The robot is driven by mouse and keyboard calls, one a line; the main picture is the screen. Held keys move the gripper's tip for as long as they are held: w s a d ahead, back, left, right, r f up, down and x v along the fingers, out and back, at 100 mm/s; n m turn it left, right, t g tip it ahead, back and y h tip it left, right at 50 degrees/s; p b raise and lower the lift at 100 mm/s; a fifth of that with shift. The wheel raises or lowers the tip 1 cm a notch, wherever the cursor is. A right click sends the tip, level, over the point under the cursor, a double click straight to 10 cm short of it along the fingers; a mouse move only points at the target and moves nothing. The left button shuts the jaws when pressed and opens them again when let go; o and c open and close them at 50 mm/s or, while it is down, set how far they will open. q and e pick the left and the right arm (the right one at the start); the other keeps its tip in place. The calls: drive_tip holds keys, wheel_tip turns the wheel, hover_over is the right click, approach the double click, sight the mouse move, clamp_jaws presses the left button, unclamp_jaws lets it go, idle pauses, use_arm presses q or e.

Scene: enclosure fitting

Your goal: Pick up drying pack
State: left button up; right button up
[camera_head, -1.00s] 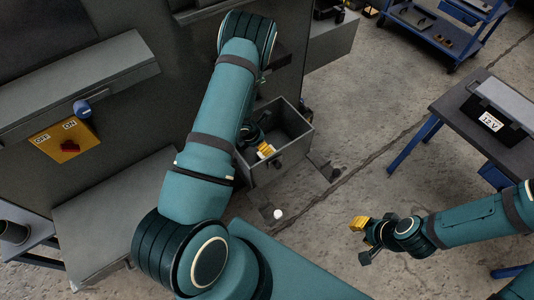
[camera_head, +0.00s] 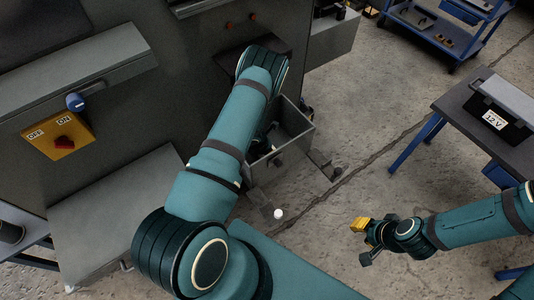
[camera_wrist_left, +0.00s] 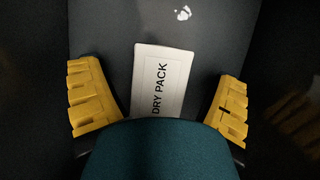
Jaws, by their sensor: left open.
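The drying pack (camera_wrist_left: 176,66) is a flat white packet printed DRY PACK, lying on a dark grey surface in the left wrist view. My left gripper (camera_wrist_left: 158,96) is open, with one yellow finger on each side of the pack and a gap to it on both sides. The pack's lower end is hidden behind a teal part of mine. In the head view my left arm reaches into an open grey drawer (camera_head: 299,118); its fingers and the pack are hidden there. My right gripper (camera_head: 361,226) is over the floor at right, away from the drawer; its opening is unclear.
The drawer walls stand close around my left gripper. A grey cabinet with a yellow ON/OFF switch box (camera_head: 58,138) is at left. A small white round thing (camera_head: 278,214) is below the drawer. A table (camera_head: 450,104) with a 12 V case stands at right.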

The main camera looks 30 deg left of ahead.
use_arm(q)
drive_tip(key=c, duration=1.3)
drive_tip(key=shift+o, duration=0.2)
